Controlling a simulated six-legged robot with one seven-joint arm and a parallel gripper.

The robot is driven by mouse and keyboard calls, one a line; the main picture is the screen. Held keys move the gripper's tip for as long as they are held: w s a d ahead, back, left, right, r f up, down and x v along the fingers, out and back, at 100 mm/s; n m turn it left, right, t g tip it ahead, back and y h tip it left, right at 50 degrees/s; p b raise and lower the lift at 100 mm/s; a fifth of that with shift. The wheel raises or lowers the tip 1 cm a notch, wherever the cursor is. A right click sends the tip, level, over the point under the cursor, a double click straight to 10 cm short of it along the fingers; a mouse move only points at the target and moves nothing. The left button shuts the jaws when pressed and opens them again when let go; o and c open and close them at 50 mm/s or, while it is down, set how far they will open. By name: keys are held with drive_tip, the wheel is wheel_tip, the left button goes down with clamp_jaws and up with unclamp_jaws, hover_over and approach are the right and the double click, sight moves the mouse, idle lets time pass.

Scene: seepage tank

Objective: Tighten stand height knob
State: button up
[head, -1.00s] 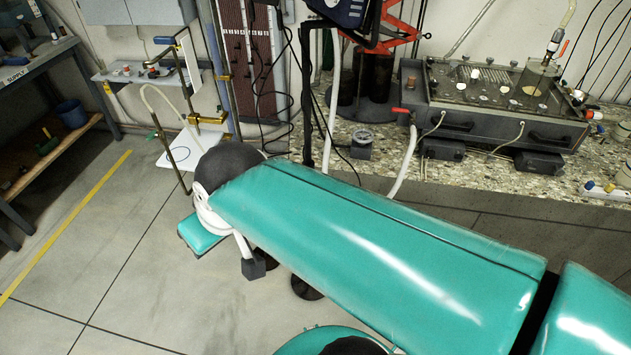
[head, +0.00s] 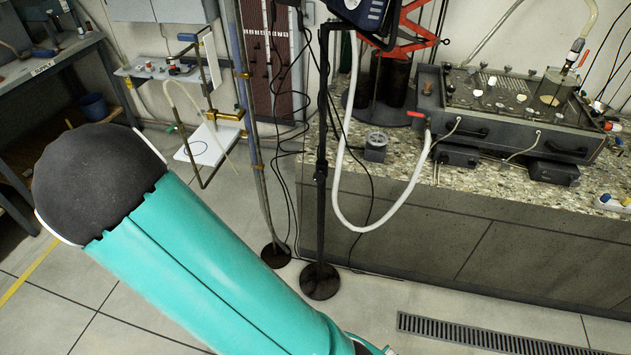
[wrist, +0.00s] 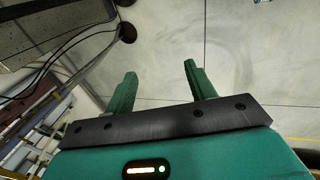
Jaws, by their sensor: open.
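A black stand pole (head: 322,150) rises from a round black base (head: 320,281) on the floor in front of the counter. Its top carries a dark blue device (head: 362,12) at the upper edge of the head view. A dark round shape (wrist: 127,32), perhaps a stand base, lies beyond the fingers. In the head view my gripper is hidden; my arm fills the lower left.
A thinner metal pole (head: 250,130) with its own base (head: 276,255) stands left of the black stand. A white hose (head: 375,222) loops in front of the stone-topped counter (head: 470,190). Black cables hang between the poles. A floor grate (head: 490,333) lies at lower right.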

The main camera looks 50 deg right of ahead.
drive_tip(key=s+d+f+n+h, duration=0.35)
drive_tip(key=d+f, duration=0.25)
drive_tip(key=d, duration=0.3)
drive_tip(key=n+t+h, duration=0.5)
drive_tip(key=n+h, duration=0.5)
drive_tip(key=n, duration=0.1)
approach(318, 179)
drive_tip(key=x, duration=0.9)
drive_tip(key=c, duration=1)
